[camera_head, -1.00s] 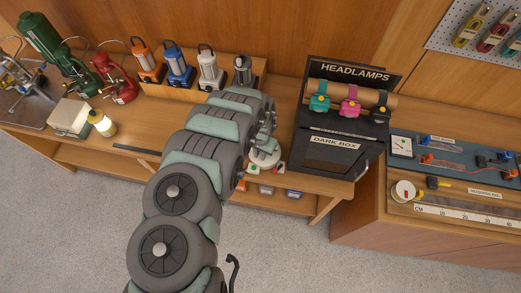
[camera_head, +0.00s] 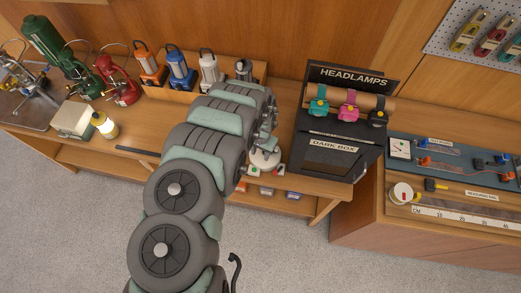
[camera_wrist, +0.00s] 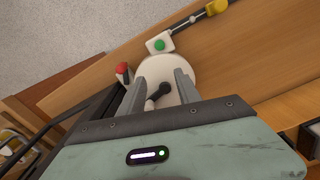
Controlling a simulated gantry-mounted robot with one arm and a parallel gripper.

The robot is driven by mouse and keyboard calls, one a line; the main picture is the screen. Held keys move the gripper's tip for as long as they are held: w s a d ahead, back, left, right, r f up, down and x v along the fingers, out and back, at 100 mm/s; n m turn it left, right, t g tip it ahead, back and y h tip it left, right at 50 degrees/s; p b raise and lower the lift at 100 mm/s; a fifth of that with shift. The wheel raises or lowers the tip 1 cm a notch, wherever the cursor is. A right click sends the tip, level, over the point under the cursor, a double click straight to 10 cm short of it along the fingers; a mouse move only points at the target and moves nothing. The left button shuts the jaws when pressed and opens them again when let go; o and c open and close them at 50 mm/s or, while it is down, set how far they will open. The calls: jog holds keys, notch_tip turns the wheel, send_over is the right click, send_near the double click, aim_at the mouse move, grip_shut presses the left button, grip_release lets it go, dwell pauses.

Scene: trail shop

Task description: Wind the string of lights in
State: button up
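A round white reel (camera_wrist: 168,72) with a dark crank and knob (camera_wrist: 158,92) sits on the wooden counter; it also shows in the head view (camera_head: 264,159), partly hidden by my arm. Bulbs of the string lie beside it: a green one (camera_wrist: 159,45) on a white base, a red one (camera_wrist: 122,69), and a yellow one (camera_wrist: 217,8) farther along a dark strand. My gripper (camera_wrist: 160,76) is over the reel, its two fingers apart on either side of the dark crank knob. I see gaps between the knob and the fingers. The fingertips are hidden in the head view.
The black headlamp dark box (camera_head: 335,157) stands just right of the reel. Lanterns (camera_head: 180,68) stand in a wooden tray behind my arm. A lower shelf (camera_head: 295,205) holds small items.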

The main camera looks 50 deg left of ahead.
notch_tip(320, 180, up, 4)
jog(key=shift+f, duration=0.2)
dwell(0.8)
